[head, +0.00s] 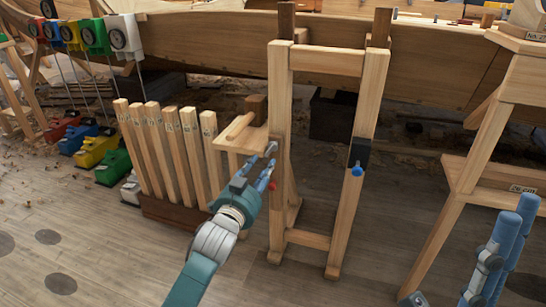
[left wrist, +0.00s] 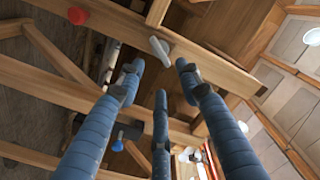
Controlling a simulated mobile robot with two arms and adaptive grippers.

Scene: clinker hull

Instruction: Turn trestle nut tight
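A wooden trestle (head: 282,110) with two posts stands in the middle of the head view. A small grey bar (head: 271,148), which looks like the nut's handle, sits on its left post. In the left wrist view the grey bar (left wrist: 160,50) lies just beyond and between the fingertips. My left gripper (head: 267,168) is open with its blue fingers (left wrist: 158,78) pointing at the bar. I cannot tell whether any finger touches it. A red knob (head: 272,185) is below the bar. My right gripper (head: 462,275) shows partly at the lower right, fingers apart and empty.
A black bracket with a blue knob (head: 357,171) is on the right post. Upright wooden staves (head: 172,150) stand close left of the trestle. Another trestle (head: 480,150) stands at the right. The planked hull (head: 220,45) runs behind. The floor in front is clear.

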